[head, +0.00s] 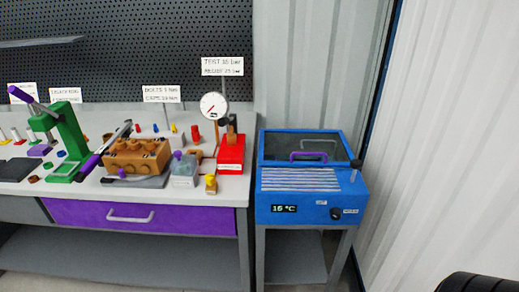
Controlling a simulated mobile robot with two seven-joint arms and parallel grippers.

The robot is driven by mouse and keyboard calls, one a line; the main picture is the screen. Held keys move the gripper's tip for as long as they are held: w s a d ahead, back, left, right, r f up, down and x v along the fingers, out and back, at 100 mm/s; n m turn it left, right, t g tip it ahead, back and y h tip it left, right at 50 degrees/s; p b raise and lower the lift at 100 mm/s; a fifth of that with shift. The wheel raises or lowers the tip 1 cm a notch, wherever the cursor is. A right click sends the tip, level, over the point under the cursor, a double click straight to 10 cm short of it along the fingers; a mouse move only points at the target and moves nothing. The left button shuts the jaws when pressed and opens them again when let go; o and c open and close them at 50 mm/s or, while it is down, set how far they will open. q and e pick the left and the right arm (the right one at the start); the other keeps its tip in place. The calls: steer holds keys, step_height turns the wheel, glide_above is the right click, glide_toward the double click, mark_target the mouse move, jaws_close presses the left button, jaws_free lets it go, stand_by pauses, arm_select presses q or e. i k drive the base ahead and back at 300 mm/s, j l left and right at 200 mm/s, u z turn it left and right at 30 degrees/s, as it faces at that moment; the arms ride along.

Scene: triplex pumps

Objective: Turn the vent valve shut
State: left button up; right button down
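I cannot single out the vent valve with certainty at this size. A red test unit (231,154) with a dark upright part on top stands at the right end of the workbench. A round white pressure gauge (213,106) with a red needle rises behind it. A small pale block with a purple knob (178,155) stands left of the red unit. A small yellow part (211,183) stands in front of it. Whether any valve is open or shut is too small to tell. Neither gripper is in view.
The grey workbench (226,194) also holds a brown pump block (137,157), a green press (70,140) and several small parts. A blue heater cabinet (310,205) showing 16 °C stands close to its right. A corrugated wall (440,130) bounds the right side.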

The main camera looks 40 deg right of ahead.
mark_target(210, 178)
steer(key=z, duration=0.9)
